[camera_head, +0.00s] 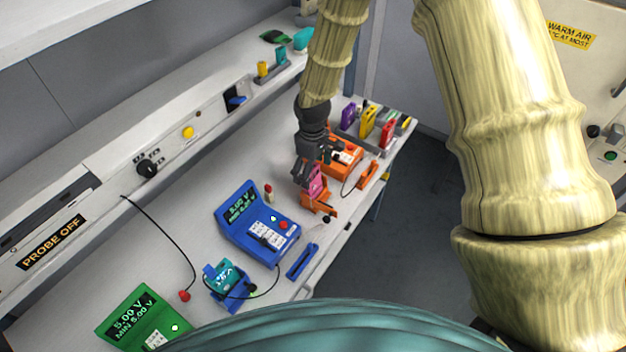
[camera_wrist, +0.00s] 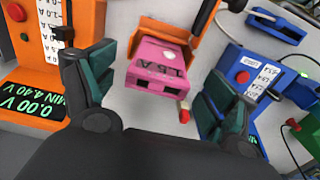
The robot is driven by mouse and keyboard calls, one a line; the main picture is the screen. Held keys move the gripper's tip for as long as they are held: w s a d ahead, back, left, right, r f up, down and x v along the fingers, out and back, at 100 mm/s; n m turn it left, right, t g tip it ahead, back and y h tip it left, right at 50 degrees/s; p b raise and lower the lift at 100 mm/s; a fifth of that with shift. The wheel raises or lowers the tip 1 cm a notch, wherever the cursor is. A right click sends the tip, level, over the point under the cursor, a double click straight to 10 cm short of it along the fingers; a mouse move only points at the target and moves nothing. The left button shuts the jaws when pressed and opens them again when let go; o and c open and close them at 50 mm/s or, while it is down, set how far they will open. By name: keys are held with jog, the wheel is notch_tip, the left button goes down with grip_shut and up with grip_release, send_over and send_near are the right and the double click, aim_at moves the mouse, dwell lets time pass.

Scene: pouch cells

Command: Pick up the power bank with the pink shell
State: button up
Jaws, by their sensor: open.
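The power bank with the pink shell (camera_wrist: 158,66) stands in an orange holder (camera_wrist: 165,27) in the wrist view. Its end, with two dark ports and a printed marking, faces my camera. It also shows in the head view (camera_head: 317,184), just under my gripper. My gripper (camera_wrist: 152,105) is open, with one dark and teal finger on each side of the pink power bank in the wrist view.
An orange tester (camera_head: 345,155) stands behind the holder, a blue tester (camera_head: 257,222) to its left. A teal power bank (camera_head: 226,275) sits in a blue holder nearer. A green tester (camera_head: 140,322) is at the front left. A rack with coloured power banks (camera_head: 368,122) stands at the far end. Cables lie around.

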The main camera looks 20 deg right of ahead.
jog(key=shift+f, duration=0.7)
jog(key=c, duration=1.1)
jog(key=shift+r, duration=0.1)
